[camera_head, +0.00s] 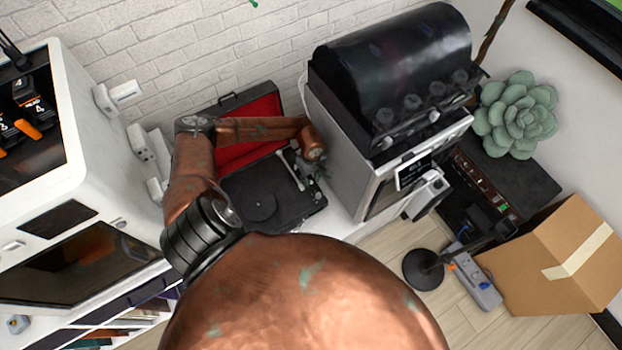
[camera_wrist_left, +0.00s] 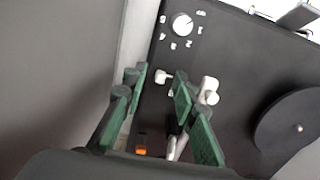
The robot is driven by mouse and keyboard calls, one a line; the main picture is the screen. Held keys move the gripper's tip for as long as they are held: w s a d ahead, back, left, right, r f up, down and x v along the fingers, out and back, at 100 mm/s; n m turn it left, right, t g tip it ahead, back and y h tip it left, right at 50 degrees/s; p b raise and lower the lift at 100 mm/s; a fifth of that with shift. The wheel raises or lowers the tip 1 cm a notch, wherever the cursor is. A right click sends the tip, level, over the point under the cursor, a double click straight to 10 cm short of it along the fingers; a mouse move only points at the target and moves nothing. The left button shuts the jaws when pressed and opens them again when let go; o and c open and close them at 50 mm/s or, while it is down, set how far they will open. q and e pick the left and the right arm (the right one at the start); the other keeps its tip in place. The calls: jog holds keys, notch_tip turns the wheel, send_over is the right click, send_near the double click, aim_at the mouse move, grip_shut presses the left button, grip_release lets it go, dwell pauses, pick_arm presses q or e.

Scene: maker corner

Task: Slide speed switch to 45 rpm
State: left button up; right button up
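The record player (camera_head: 298,212) stands open on the counter, its black deck facing up and its red-lined lid raised behind. My left arm reaches over it, and my left gripper (camera_head: 314,168) is at the deck's right edge. In the left wrist view the gripper (camera_wrist_left: 160,80) is open, its green-padded fingers apart over the deck (camera_wrist_left: 237,60). A small white lever (camera_wrist_left: 163,77), which looks like the speed switch, shows between the fingertips. Contact and its setting cannot be made out. A white tonearm part (camera_wrist_left: 209,90) is partly hidden by the right finger. My right gripper is not in view.
A round white dial (camera_wrist_left: 182,25) with marks around it sits beyond the fingertips. The black platter (camera_wrist_left: 290,125) lies to the right. A silver machine with a black hood (camera_head: 390,80) stands close on the gripper's right. A white cabinet (camera_head: 90,170) is at left.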

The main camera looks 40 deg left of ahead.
pick_arm(q)
grip_shut()
dwell(0.4)
jog(key=shift+w+a+b, duration=0.2)
jog(key=shift+a+b, duration=0.3)
jog(key=shift+a, duration=0.1)
jog(key=shift+o, duration=0.2)
grip_release()
notch_tip(320, 180, up, 12)
dwell(0.4)
